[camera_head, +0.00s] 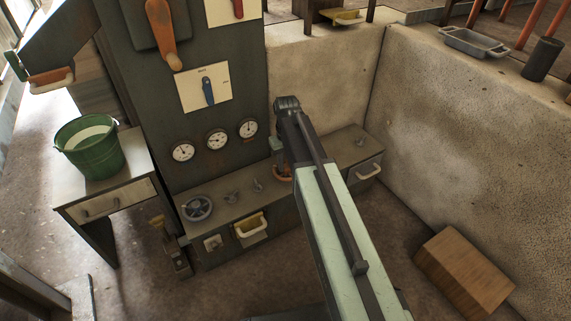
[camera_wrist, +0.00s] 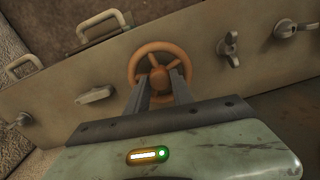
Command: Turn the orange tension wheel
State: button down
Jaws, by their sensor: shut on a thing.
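The orange tension wheel (camera_wrist: 161,51) is a spoked ring with a round hub, set on the top of the metal console, at the centre of the wrist view. My gripper (camera_wrist: 162,82) reaches to it, with both dark fingers shut on the hub area inside the ring. In the head view my arm comes from the lower right and bends down over the console. The wheel (camera_head: 283,176) shows there only in part, below my wrist; the rest is hidden by my arm.
On the console, a grey handwheel (camera_head: 197,208) and small grey knobs (camera_head: 257,186) stand left of the orange wheel. Three gauges (camera_head: 217,139) are on the panel behind. A green bucket (camera_head: 90,148) stands at left. A wooden box (camera_head: 465,272) lies on the floor at right.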

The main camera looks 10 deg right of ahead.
aim_at(287, 166)
jog(key=shift+s+d, duration=0.1)
jog(key=shift+s, duration=0.05)
jog(key=c, duration=1.4)
grip_release()
notch_tip(287, 166, up, 8)
jog(key=p, duration=0.8)
jog(key=shift+f, duration=0.1)
